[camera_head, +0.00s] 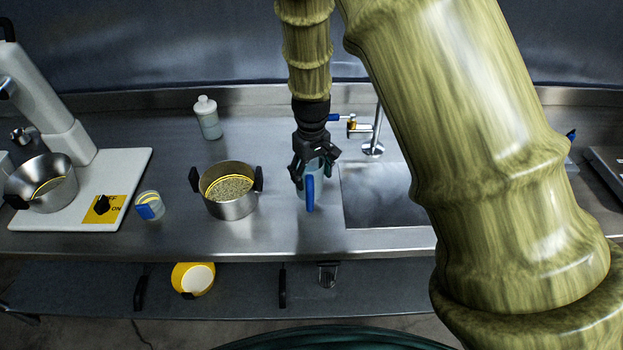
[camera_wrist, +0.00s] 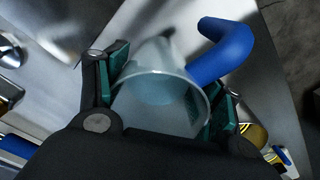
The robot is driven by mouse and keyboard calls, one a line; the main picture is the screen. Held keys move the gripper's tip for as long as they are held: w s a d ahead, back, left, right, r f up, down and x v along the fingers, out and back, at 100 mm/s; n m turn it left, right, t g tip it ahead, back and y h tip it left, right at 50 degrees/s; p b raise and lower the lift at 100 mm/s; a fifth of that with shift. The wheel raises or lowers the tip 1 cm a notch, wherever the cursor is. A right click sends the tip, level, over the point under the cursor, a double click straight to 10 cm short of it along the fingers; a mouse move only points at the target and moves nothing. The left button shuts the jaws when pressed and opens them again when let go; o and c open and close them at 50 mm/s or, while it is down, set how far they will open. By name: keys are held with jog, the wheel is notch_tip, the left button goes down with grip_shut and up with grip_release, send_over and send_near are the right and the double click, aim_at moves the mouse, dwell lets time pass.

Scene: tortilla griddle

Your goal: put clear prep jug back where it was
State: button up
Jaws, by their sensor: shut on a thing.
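The clear prep jug (camera_wrist: 158,92) is see-through, with a thick blue handle (camera_wrist: 222,50). In the wrist view it sits between the two green-padded fingers of my gripper (camera_wrist: 165,90), which is shut on it. Its open rim faces the camera. In the head view my gripper (camera_head: 312,162) points down over the steel counter, just left of the sink. There the jug is mostly hidden behind the fingers, and its blue handle (camera_head: 310,194) faces the front. I cannot tell whether its base touches the counter.
A pot of grain (camera_head: 231,208) stands left of my gripper. The sink (camera_head: 385,200) and faucet (camera_head: 373,148) are close on the right. A lower shelf holds a yellow container (camera_head: 184,285).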

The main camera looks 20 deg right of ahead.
jog(key=shift+f+p, duration=0.85)
jog(key=shift+f, duration=0.85)
jog(key=shift+f, duration=0.15)
jog(key=o, duration=1.6)
jog(key=shift+o, duration=0.2)
jog(key=shift+r, duration=0.2)
notch_tip(320, 180, up, 12)
jog(key=b, duration=0.4)
